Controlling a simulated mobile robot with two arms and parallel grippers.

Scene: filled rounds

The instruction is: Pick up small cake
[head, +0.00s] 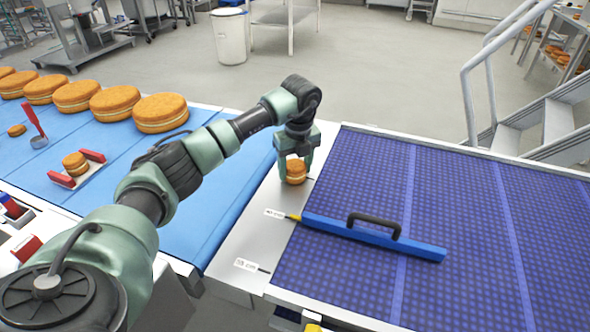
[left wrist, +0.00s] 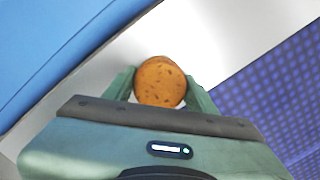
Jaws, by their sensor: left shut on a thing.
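A small round cake (head: 296,172), golden brown with a pale filling layer, is between the fingers of my left gripper (head: 296,166). My left gripper points down and is shut on the cake, over the metal strip between the two belts. In the left wrist view the small cake (left wrist: 160,82) shows from above, with a green finger on each side of it. I cannot tell whether the cake touches the metal. Another small cake (head: 75,164) sits between red pads on the blue belt at the left. My right gripper is not in view.
Several large filled cakes (head: 160,113) stand in a row on the blue belt (head: 215,215). A blue bar with a black handle (head: 374,235) lies on the dark blue patterned belt (head: 440,190). A metal stair rail (head: 468,100) stands at the right. The metal strip (head: 240,240) is mostly bare.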

